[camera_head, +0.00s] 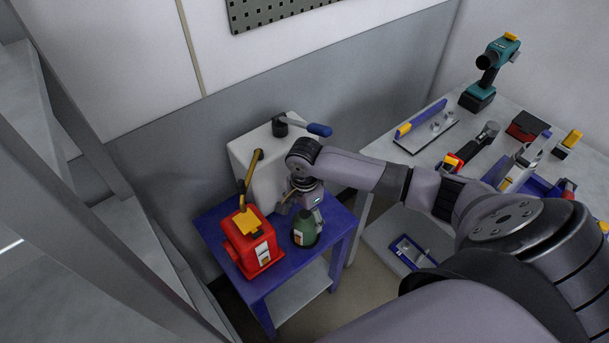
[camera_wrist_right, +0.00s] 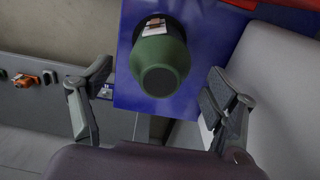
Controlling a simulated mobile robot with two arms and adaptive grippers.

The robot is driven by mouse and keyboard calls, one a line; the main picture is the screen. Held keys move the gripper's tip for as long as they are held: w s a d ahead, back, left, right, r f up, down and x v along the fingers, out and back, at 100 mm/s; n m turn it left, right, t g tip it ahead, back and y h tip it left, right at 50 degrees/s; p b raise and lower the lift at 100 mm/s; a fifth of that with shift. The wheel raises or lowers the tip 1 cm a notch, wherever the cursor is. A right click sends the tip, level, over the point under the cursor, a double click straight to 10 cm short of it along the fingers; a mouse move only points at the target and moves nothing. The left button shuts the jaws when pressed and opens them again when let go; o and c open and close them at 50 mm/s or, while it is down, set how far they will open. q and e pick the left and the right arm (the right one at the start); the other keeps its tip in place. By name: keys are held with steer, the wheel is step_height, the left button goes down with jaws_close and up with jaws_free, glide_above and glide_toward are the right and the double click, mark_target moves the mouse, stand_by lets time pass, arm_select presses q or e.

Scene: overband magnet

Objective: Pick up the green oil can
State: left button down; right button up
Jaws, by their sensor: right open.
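The green oil can (camera_head: 304,232) stands upright on a small blue table (camera_head: 334,226), right of a red can. My right gripper (camera_head: 302,200) is at the can's upper part in the head view, and its fingers partly hide the can's top. In the right wrist view the green can (camera_wrist_right: 160,68) lies ahead, between and beyond the two open fingers of my right gripper (camera_wrist_right: 158,100). There is a gap on both sides, and neither finger visibly touches it. My left gripper is not in view.
A red can (camera_head: 247,243) with a yellow spout stands close by on the same table. A white container (camera_head: 245,160) is behind. A workbench (camera_head: 400,150) with a teal drill (camera_head: 488,75) and several tools is at right. Grey shelving (camera_head: 110,230) is at left.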

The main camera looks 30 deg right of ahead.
steer(key=f, duration=0.4)
steer(key=shift+d+f, duration=0.2)
steer(key=shift+f, duration=0.05)
steer(key=shift+w+f, duration=0.1)
steer(key=shift+f, duration=0.25)
steer(key=shift+c, duration=1.4)
steer(key=c, duration=1.3)
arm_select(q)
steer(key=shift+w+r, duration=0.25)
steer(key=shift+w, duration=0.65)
arm_select(e)
steer(key=shift+o, duration=0.2)
steer(key=shift+r, duration=0.1)
